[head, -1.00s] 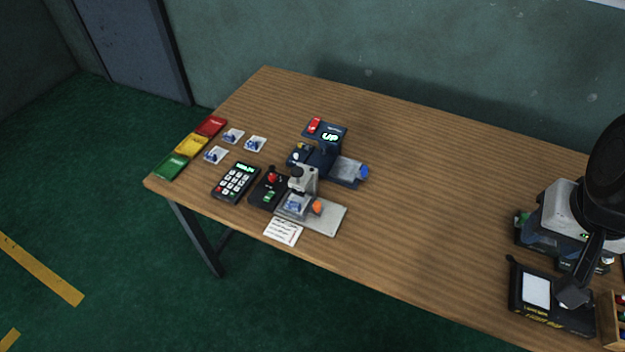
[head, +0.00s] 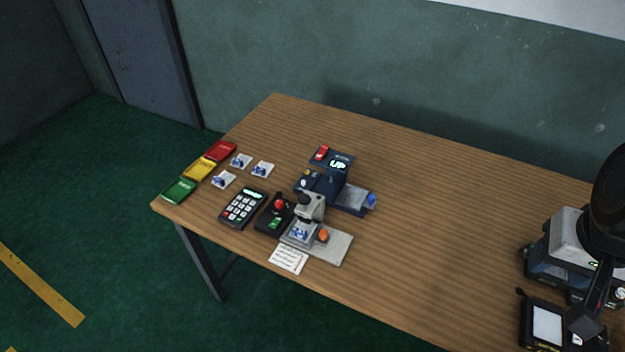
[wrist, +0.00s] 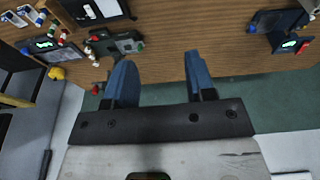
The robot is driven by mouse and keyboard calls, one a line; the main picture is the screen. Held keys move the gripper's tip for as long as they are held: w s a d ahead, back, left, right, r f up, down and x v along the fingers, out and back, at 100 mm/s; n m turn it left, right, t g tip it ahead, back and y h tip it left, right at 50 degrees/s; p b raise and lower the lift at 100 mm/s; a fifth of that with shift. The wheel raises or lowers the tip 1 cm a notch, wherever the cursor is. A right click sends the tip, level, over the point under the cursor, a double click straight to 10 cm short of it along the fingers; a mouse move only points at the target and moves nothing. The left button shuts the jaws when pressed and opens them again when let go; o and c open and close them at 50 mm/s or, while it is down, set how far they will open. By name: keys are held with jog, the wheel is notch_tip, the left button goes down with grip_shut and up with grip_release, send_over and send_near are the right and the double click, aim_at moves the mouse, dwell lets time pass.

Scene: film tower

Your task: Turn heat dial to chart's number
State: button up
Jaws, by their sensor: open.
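My gripper (wrist: 158,58) is open and empty in the wrist view, its two blue fingers over the table edge and the floor. I cannot tell for sure which knob is the heat dial. A grey and dark machine (head: 560,237) at the right of the head view has a small pale knob (head: 619,293) at its edge. A dark arm shape in front hides part of it. A white sheet with lines of print (head: 288,259) lies at the table's front edge; its print is too small to read, and I cannot tell if it is the chart.
On the wooden table (head: 430,190) stand a dark blue press (head: 322,183) with an "UP" display, a small grey stand (head: 311,207) with an orange knob, and a keypad (head: 243,208). Coloured folders (head: 200,168) lie at the left. The middle of the table is clear.

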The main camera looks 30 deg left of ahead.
jog(key=w+a+f+n+g, duration=0.15)
jog(key=w+a+n, duration=0.45)
jog(key=w+a, duration=0.65)
jog(key=n+h, duration=0.4)
jog(key=n, duration=1.1)
send_over(279, 202)
jog(key=a, duration=0.4)
notch_tip(279, 202, down, 23)
jog(key=shift+s+d, duration=0.25)
jog(key=shift+s, duration=0.05)
jog(key=shift+f, duration=0.15)
jog(key=shift+x, duration=3.8)
jog(key=shift+d, duration=0.15)
